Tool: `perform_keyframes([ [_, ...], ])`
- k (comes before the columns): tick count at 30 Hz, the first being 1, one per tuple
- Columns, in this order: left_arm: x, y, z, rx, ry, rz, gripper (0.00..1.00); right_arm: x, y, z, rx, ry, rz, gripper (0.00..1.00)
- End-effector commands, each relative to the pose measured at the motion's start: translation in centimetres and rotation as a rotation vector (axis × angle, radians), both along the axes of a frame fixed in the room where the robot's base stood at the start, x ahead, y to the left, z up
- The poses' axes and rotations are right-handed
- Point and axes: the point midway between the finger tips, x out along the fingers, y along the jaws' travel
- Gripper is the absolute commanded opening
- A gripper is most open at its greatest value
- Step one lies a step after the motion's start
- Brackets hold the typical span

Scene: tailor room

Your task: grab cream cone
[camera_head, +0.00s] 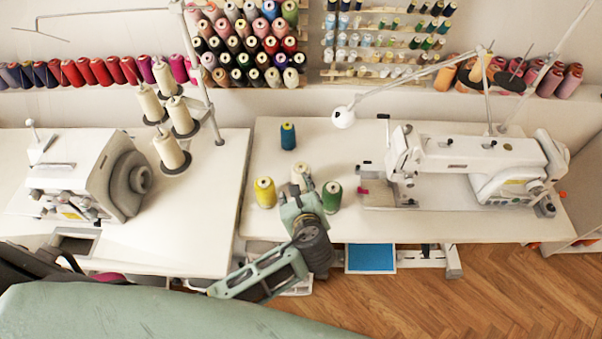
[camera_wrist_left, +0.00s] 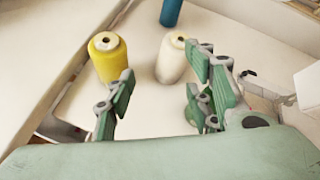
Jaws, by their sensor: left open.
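The cream cone (camera_head: 299,173) stands upright on the white table, between a yellow cone and a green cone. In the head view my left gripper (camera_head: 302,200) is just in front of it and hides its lower part. In the left wrist view the cream cone (camera_wrist_left: 173,60) stands beyond the fingertips, nearer the right finger, which overlaps its right edge. My left gripper (camera_wrist_left: 165,92) is open, with nothing between its fingers. My right gripper is not in view.
The yellow cone (camera_head: 265,192) stands close on the left and the green cone (camera_head: 332,196) close on the right. A blue cone (camera_head: 288,136) stands farther back. A sewing machine (camera_head: 470,160) occupies the table's right. The table around the blue cone is clear.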

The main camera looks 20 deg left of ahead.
Motion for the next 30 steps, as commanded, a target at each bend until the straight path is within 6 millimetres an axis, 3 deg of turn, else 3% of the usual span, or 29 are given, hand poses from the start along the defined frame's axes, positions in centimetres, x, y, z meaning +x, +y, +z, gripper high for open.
perform_keyframes([
  [1,1.1,-0.4,1.6,0.102,-0.009,-0.062,0.48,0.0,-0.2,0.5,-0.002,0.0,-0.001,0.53],
  [3,2.1,-0.9,3.0,0.22,-0.015,-0.126,0.48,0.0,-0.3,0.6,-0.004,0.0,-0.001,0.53],
  [8,3.0,-1.5,4.1,0.347,-0.021,-0.189,0.48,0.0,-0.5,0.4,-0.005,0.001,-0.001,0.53],
  [30,3.0,-1.5,-3.9,0.35,-0.02,-0.19,0.48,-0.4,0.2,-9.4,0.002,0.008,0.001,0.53],
])
